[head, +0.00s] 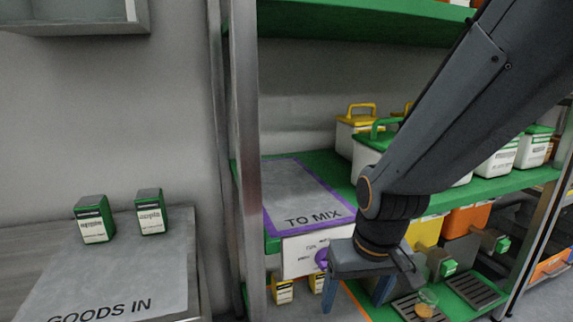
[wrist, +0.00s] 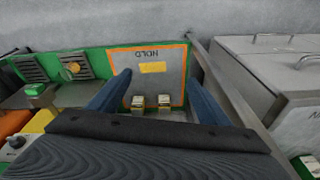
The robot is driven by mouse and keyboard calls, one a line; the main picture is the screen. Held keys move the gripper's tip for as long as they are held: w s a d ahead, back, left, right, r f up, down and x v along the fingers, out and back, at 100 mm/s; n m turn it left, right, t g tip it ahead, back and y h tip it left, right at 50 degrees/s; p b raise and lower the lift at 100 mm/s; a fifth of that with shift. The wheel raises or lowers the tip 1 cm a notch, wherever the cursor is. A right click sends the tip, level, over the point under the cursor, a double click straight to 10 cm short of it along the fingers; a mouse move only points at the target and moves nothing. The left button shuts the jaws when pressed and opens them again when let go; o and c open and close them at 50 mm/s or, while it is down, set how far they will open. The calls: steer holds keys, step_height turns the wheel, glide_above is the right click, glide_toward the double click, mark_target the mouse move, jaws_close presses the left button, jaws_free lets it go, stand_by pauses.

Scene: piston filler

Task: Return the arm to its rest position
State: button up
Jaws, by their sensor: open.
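My arm comes in from the upper right of the head view and reaches down in front of the shelf rack. My gripper (head: 357,294) points down near the front edge of the shelves, below the purple-edged TO MIX mat (head: 300,190). In the wrist view my gripper (wrist: 158,78) has its two blue fingers spread wide, with nothing between them. Beyond the fingers lies the orange-edged HOLD mat (wrist: 175,62), with a yellow label (wrist: 152,67) and two small boxes (wrist: 138,102) (wrist: 164,101) on it. The arm hides part of the shelves.
Two green-and-white boxes (head: 94,219) (head: 150,212) stand on the GOODS IN surface (head: 120,270) at left. A rack post (head: 245,150) stands left of my gripper. Grey drip grates (head: 473,290) lie lower right.

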steer(key=s+a+n+g+y+b, duration=0.15)
steer(key=s+a+n+b, duration=0.35)
steer(key=s+a, duration=0.75)
steer(key=d+r+m+h+p, duration=0.1)
steer(key=d+r+m+p, duration=0.2)
steer(key=d+r+p, duration=0.6)
steer(key=w+d+r+m+h+p, duration=0.1)
steer(key=d+r+m+p, duration=0.2)
steer(key=d+r+p, duration=0.7)
step_height(320, 180, up, 5)
steer(key=p, duration=1.3)
steer(key=shift+w+r+g+p, duration=0.2)
steer(key=shift+w+g+p, duration=0.05)
steer(key=shift+g+p, duration=0.1)
